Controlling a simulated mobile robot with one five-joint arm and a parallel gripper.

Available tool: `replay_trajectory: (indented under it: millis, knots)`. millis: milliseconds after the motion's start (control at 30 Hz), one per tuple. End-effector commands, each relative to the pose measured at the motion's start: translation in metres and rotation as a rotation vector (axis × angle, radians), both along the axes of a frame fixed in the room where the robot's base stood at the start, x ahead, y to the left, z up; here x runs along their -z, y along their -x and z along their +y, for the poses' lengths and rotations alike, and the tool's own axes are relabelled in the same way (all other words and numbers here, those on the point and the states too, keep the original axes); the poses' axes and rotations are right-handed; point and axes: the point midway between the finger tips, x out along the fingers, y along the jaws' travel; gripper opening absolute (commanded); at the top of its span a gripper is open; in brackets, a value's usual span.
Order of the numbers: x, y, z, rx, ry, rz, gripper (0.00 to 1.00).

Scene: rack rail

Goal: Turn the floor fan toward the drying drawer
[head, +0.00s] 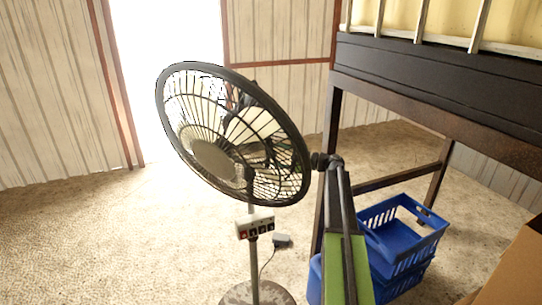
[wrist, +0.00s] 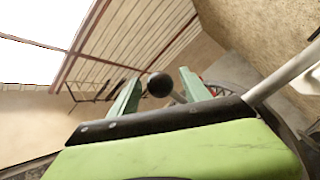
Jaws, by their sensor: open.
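The floor fan (head: 180,100) stands left of centre in the head view, with a round black wire cage, a pale pole and a round base. Its grey hub faces toward the camera and the left. A button box (head: 256,228) sits on the pole. In the wrist view my gripper (wrist: 160,82) is open, its two green fingers apart. A black ball knob (wrist: 158,84) on a rod appears between them; I cannot tell whether they touch it. In the head view my arm reaches up to the cage's right side, and the fingers are largely hidden. I cannot clearly identify the drying drawer.
A dark frame (head: 430,80) with pale rails and a yellow panel stands at the upper right. Blue crates (head: 425,240) sit under it, and a brown box (head: 515,270) at the lower right corner. The floor left of the fan is clear.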

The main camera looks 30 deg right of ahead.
Motion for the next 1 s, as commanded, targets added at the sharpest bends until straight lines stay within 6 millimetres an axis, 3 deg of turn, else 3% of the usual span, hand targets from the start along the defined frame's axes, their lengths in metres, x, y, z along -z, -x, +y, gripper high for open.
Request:
replay_trajectory:
  millis: [333,767,1000]
  knots:
    - [0.0000,-0.0043,0.0042,0.001,0.000,0.000,0.55]
    - [0.0000,-0.0039,0.0031,0.001,0.000,0.000,0.00]
    - [0.0000,-0.0038,0.0027,0.002,0.000,0.000,0.00]
